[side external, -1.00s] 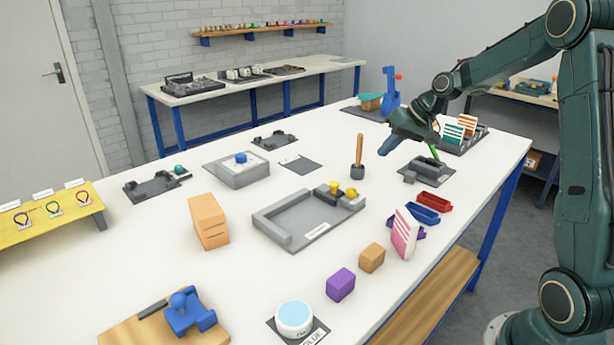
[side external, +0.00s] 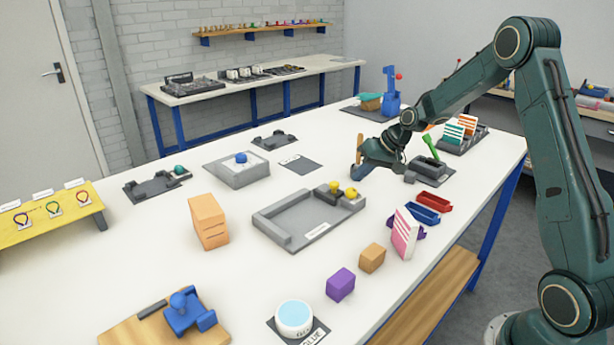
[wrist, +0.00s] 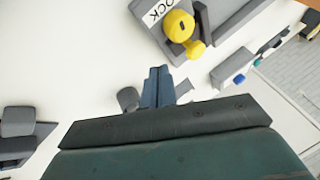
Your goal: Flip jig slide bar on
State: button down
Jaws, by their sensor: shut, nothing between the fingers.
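My gripper (side external: 358,172) is shut and empty, low over the white table beside the wooden-handled mallet (side external: 360,143), whose head it hides in the side view. In the wrist view its fingers (wrist: 158,82) lie together, with a dark rounded piece beside them. A grey jig frame (side external: 290,241) lies ahead in mid-table. A dark block with two yellow knobs (side external: 336,187) sits at its far right corner; the knobs (wrist: 179,25) also show in the wrist view by a partly cut-off label. I cannot tell which part is the slide bar.
A dark fixture with a green lever (side external: 431,148) stands right of the gripper. Red (side external: 434,203) and blue (side external: 421,215) trays lie in front of it. An orange block (side external: 208,222) stands left of the frame. The table between frame and blue-knobbed box (side external: 236,172) is mostly clear.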

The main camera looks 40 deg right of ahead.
aim_at(335, 198)
jog(key=shift+w+a+f, duration=0.1)
jog(key=shift+w+a, duration=0.3)
jog(key=shift+a, duration=0.45)
jog(key=shift+w+a+f, duration=0.1)
jog(key=shift+w+a, duration=0.3)
jog(key=shift+a, duration=0.4)
jog(key=shift+a, duration=2.75)
jog(key=shift+s, duration=0.1)
jog(key=v, duration=1.4)
jog(key=shift+d, duration=0.3)
